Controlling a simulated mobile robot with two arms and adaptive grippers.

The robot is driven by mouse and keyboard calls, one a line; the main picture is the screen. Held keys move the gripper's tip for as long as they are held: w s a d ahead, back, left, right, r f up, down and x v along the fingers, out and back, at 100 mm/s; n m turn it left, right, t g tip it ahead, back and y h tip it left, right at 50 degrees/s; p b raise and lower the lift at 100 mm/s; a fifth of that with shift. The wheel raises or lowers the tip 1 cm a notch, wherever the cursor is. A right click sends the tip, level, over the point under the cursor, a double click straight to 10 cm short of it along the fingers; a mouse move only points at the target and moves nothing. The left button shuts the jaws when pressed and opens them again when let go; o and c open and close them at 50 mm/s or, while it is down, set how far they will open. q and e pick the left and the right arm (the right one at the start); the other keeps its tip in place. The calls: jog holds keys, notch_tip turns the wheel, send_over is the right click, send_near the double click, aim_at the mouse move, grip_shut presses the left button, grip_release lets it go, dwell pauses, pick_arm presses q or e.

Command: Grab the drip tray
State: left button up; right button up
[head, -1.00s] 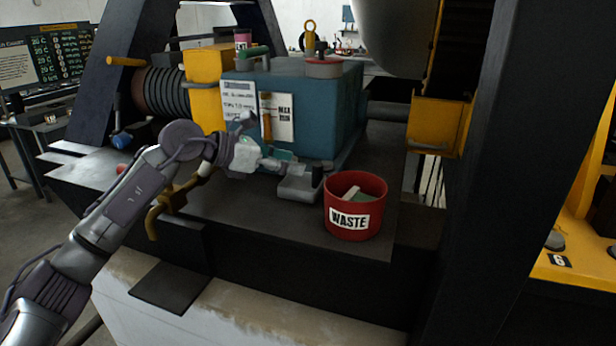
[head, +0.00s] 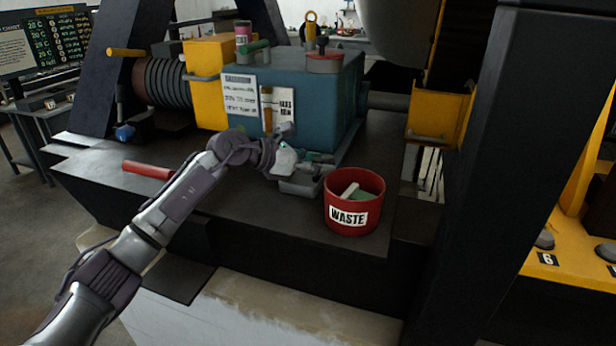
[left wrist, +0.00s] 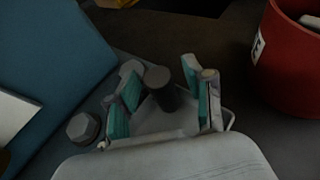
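The drip tray (head: 300,188) is a small grey tray on the dark bench, at the foot of the blue housing and left of the red bin. It also shows in the left wrist view (left wrist: 165,120), below and between the fingers. My left gripper (head: 312,163) is over the tray. In the left wrist view my left gripper (left wrist: 167,82) has its teal-padded fingers spread apart, with a dark round stub (left wrist: 160,88) between them. I cannot tell whether the fingers touch the tray walls. My right gripper is out of view.
The red WASTE bin (head: 354,203) stands close right of the tray with scraps inside. The blue housing (head: 320,100) rises behind. A hex bolt head (left wrist: 82,127) sits beside the tray. A red bar (head: 148,170) lies at the bench's left; dark posts flank the bench.

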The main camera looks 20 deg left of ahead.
pick_arm(q)
grip_shut()
